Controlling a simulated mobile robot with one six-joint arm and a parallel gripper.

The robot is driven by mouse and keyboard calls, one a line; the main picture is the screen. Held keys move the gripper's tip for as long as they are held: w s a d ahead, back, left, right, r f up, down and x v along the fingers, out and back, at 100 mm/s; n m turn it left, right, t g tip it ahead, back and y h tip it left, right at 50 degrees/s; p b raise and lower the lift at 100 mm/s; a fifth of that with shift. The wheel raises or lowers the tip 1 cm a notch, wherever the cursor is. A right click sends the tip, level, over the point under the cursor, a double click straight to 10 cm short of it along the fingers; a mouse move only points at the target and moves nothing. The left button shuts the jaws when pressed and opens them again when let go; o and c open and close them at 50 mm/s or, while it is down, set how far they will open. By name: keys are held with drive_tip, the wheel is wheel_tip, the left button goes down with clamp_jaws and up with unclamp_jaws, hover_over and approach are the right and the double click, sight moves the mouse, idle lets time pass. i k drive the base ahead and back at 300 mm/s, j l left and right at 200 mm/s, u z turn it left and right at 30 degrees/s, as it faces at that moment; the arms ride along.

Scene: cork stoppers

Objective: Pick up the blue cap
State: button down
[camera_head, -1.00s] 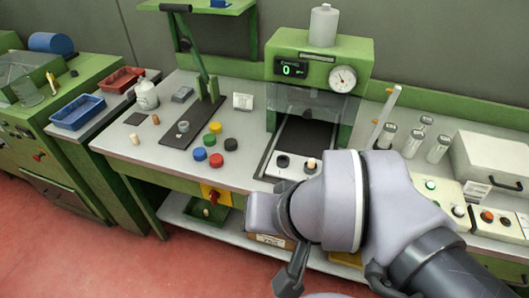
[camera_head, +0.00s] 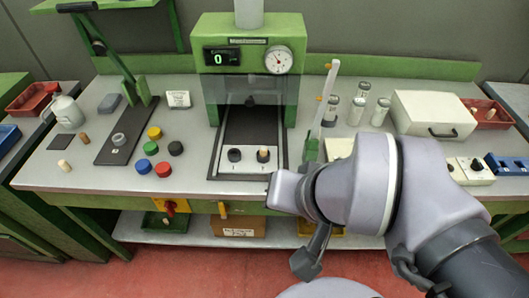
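The blue cap (camera_head: 143,166) lies on the grey bench top near its front edge, left of the middle. It is in a loose cluster with a red cap (camera_head: 163,170), a green cap (camera_head: 151,148), a yellow cap (camera_head: 154,133) and a black cap (camera_head: 176,148). The red cap is close at its right. My arm fills the lower right of the view. My gripper (camera_head: 308,263) shows only partly as dark parts below the wrist, in front of the bench and well right of the blue cap. Its opening is hidden from this angle.
A dark plate with a lever press (camera_head: 118,140) stands left of the caps. A green gauge machine (camera_head: 250,70) stands to the right, with its tray (camera_head: 245,178) near the front edge. A yellow panel with a red knob (camera_head: 171,208) is on the bench front below.

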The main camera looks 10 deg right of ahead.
sight(143, 166)
drive_tip(key=i+j+z, duration=0.1)
drive_tip(key=j, duration=0.5)
drive_tip(key=i+j+z, duration=0.15)
drive_tip(key=j, duration=0.45)
drive_tip(key=i+j+z, duration=0.1)
drive_tip(key=j, duration=0.55)
drive_tip(key=i+j+z, duration=0.1)
drive_tip(key=j, duration=0.55)
drive_tip(key=i+j+z, duration=0.15)
drive_tip(key=j, duration=0.5)
